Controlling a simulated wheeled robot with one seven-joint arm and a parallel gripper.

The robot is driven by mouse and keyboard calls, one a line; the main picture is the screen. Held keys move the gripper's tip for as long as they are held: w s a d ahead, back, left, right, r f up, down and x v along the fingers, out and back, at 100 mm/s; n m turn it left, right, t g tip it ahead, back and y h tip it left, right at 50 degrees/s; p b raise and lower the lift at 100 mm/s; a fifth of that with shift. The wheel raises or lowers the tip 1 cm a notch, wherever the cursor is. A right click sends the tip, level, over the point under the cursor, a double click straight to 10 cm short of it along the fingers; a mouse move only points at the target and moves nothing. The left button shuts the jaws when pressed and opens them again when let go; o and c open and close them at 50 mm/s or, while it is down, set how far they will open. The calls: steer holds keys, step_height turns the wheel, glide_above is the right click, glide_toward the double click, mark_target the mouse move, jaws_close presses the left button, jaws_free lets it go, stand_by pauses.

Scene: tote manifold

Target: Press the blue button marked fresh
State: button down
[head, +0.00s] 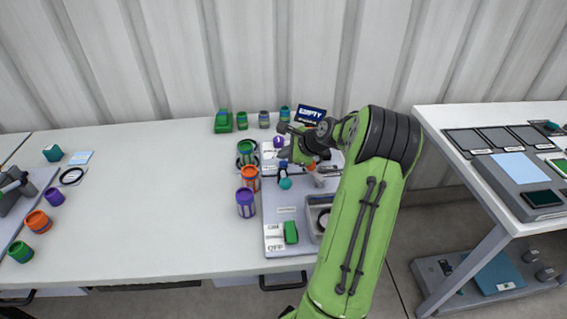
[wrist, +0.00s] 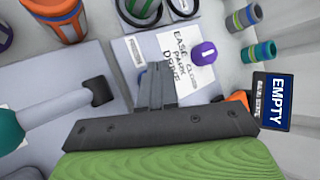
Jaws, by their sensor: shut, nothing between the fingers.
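My gripper (wrist: 155,80) is shut and empty, its fingers over the grey panel in the wrist view. It also shows in the head view (head: 285,153), above the back part of the panel. A round purple-blue button (wrist: 204,53) with a white mark sits beyond and to the right of the fingertips, apart from them. It also shows in the head view (head: 278,141). I cannot read the word fresh on anything. My arm and gripper hide part of the panel.
The grey panel (head: 280,215) carries a lever with a teal ball (head: 286,183) and a green block (head: 291,232). Orange (head: 250,177) and purple (head: 245,203) containers stand along its left edge. A sign reading EMPTY (head: 311,114) stands behind. The table's middle left is clear.

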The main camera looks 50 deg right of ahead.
stand_by(0.5)
steer(key=shift+f, duration=0.45)
